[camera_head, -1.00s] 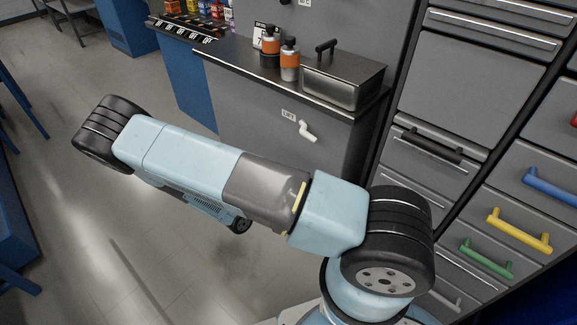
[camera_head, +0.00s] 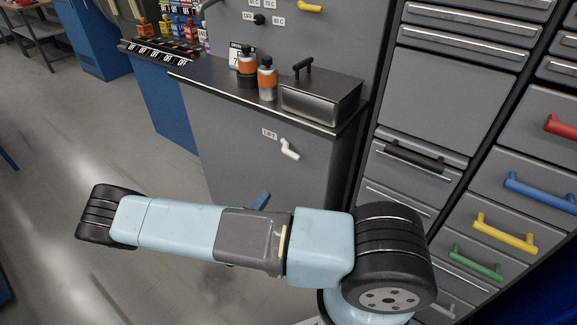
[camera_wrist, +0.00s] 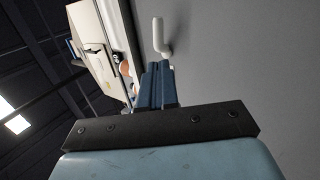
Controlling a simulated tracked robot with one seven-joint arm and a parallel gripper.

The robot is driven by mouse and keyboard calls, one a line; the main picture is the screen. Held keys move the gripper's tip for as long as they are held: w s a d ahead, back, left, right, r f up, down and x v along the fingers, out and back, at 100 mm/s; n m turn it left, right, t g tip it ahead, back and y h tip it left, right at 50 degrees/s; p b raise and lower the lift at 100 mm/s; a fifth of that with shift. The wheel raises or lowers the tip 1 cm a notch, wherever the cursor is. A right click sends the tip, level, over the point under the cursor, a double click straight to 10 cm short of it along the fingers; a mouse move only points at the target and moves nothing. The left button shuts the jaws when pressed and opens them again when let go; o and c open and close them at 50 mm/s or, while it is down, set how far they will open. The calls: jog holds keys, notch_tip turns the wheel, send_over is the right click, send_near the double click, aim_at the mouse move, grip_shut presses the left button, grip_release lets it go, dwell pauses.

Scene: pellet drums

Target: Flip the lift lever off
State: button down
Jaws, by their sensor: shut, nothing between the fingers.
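The lift lever (camera_head: 290,150) is a small white bent handle on the grey cabinet front, below and right of the LIFT label (camera_head: 269,133). Its free end slants down to the right in the head view. In the wrist view the lever (camera_wrist: 158,36) stands just beyond my fingertips. My gripper (camera_wrist: 158,66) has blue fingers that are shut and empty, close to the lever's bent end; I cannot tell whether they touch it. In the head view only a blue piece of my gripper (camera_head: 263,200) shows above my arm, below the lever; the rest is hidden.
On the cabinet top (camera_head: 215,78) stand orange-banded bottles (camera_head: 267,80) and a dark metal box (camera_head: 320,98). Drawers with coloured handles, such as a yellow one (camera_head: 505,233), are at the right. Open floor (camera_head: 80,140) lies at the left.

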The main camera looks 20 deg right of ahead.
aim_at(292, 156)
jog(key=w+d+r+m, duration=0.2)
jog(key=w+d+r, duration=0.3)
jog(key=d, duration=0.5)
notch_tip(292, 156, up, 2)
jog(key=shift+w+r, duration=0.15)
jog(key=shift+w, duration=0.2)
jog(key=shift+d, duration=0.1)
jog(key=shift+d+r+n+t+y, duration=0.25)
jog(key=shift+r+n+t, duration=0.2)
jog(key=shift+n+t, duration=0.3)
jog(key=shift+d+r+n+t+y, duration=0.2)
jog(key=shift+r+n+t, duration=0.3)
jog(key=shift+n, duration=0.45)
jog(key=shift+f, duration=0.1)
jog(key=v, duration=1.4)
jog(key=shift+a+f, duration=0.3)
jog(key=shift+r+g, duration=0.1)
jog(key=shift+g, duration=0.15)
